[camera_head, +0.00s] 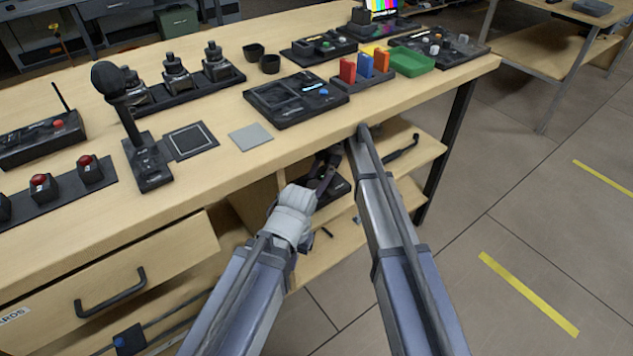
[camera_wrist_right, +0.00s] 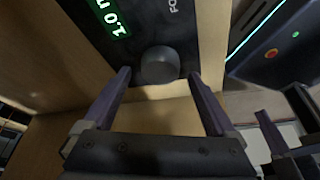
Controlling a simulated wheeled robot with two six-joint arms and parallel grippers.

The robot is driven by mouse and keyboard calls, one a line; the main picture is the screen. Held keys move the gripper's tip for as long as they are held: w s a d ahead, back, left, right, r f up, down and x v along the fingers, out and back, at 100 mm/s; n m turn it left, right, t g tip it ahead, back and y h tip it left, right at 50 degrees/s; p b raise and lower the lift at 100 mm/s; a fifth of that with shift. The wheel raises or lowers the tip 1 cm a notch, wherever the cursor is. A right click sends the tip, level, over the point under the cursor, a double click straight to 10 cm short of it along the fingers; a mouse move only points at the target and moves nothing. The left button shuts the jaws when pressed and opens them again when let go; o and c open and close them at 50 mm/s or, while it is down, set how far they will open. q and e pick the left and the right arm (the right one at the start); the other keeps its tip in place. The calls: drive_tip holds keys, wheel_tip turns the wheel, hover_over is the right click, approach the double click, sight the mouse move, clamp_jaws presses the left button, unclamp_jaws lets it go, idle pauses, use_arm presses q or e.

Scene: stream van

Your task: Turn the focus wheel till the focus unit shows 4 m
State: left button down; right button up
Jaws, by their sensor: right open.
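The focus unit (camera_wrist_right: 140,18) is a black box, part of its label showing. Its green display (camera_wrist_right: 109,14) reads 1.0, with the end of the unit cut off by the frame edge. The focus wheel (camera_wrist_right: 160,65) is a round dark knob on its face. My right gripper (camera_wrist_right: 160,76) is open, one finger on each side of the wheel, with visible gaps. In the head view my right gripper (camera_head: 327,168) reaches under the tabletop at the shelf, hiding most of the focus unit (camera_head: 338,190).
The wooden tabletop (camera_head: 245,165) overhangs the shelf (camera_head: 345,238), and a wooden panel (camera_wrist_right: 212,45) stands close beside the unit. On top are a microphone (camera_head: 130,110), a dark console (camera_head: 295,98) and a green tray (camera_head: 410,62). The floor at right is clear.

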drive_tip(key=shift+a+f, duration=0.1)
drive_tip(key=shift+f, duration=0.45)
drive_tip(key=shift+c, duration=0.4)
drive_tip(key=c, duration=1.3)
drive_tip(key=shift+s+m, duration=0.1)
drive_tip(key=shift+m, duration=0.2)
drive_tip(key=m+t, duration=0.1)
drive_tip(key=m, duration=0.2)
drive_tip(key=shift+s, duration=0.15)
drive_tip(key=shift+m+t, duration=1)
drive_tip(key=shift+m, duration=1.5)
